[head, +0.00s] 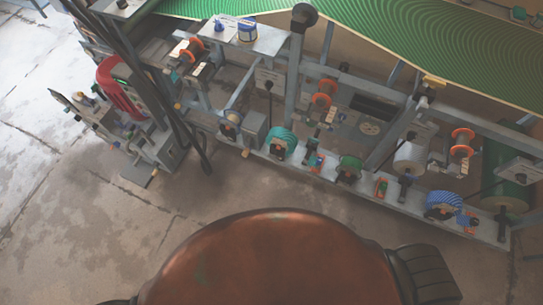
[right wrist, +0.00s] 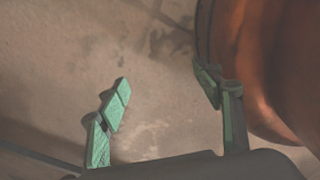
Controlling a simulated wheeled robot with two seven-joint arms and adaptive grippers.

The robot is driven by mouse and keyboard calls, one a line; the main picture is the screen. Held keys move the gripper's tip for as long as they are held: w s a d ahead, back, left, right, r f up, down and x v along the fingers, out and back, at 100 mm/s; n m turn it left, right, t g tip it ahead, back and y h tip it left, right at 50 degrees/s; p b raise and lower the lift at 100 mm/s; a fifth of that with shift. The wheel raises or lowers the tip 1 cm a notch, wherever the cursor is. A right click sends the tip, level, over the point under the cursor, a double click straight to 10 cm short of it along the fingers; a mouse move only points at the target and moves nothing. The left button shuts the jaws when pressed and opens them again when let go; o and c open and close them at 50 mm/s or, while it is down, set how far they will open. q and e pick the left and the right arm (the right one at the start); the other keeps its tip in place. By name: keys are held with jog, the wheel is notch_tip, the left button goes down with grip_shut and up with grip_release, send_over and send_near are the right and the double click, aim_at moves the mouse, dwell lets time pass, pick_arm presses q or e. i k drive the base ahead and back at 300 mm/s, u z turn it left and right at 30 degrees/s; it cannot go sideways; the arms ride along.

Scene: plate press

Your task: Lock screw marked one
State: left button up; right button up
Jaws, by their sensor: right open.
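The press machine (head: 300,145) stretches across the upper part of the head view, with several rollers, spools and orange-ended parts. I cannot make out a screw marked one at this size. My right gripper (right wrist: 168,95) shows in the right wrist view with its two green fingers spread apart. Nothing is between them, only the bare floor behind. The gripper is beside my own copper-coloured body. Neither gripper shows in the head view, and my left gripper is out of view.
A green ribbed belt (head: 400,45) runs along the top right. A red and grey unit (head: 118,85) stands at the left with dark cables beside it. A low frame rail (head: 400,200) edges the machine. The concrete floor (head: 90,240) in front is clear.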

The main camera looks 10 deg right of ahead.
aim_at(273, 157)
jog(key=u, duration=2.1)
jog(key=i, duration=2.55)
jog(key=z, duration=3.4)
